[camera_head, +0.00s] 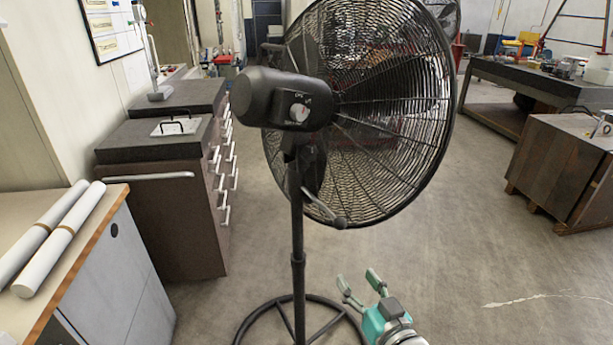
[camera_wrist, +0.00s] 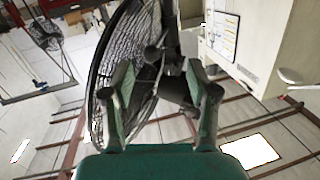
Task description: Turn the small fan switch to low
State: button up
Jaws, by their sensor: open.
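A black pedestal fan (camera_head: 365,95) stands in the middle of the head view, its round cage facing away and its motor housing (camera_head: 268,97) toward me. A small light-coloured switch knob (camera_head: 299,112) sits on the back of the housing; its setting is too small to read. My gripper (camera_head: 360,282) is open and empty, low and to the right of the fan's pole, well below the knob. In the wrist view my gripper (camera_wrist: 165,80) shows its two fingers apart, with the fan (camera_wrist: 122,70) beyond them. The knob cannot be made out there.
The fan's pole (camera_head: 298,240) and ring base (camera_head: 250,320) are close to my gripper's left. A drawer cabinet (camera_head: 165,200) and a counter with white rolls (camera_head: 60,235) stand at left. A wooden crate (camera_head: 565,175) stands at right. The floor between fan and crate is clear.

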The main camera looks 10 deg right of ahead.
jog(key=w+a+r+n+y, duration=0.1)
jog(key=w+r+n, duration=0.1)
jog(key=w+r, duration=0.35)
jog(key=w+r+n+y, duration=0.1)
jog(key=w+r+y, duration=0.1)
jog(key=r, duration=0.7)
jog(key=n+y, duration=0.2)
jog(key=n, duration=0.2)
send_near(302, 115)
jog(key=shift+g, duration=0.4)
jog(key=x, duration=0.8)
jog(key=shift+w+r, duration=0.3)
grip_shut()
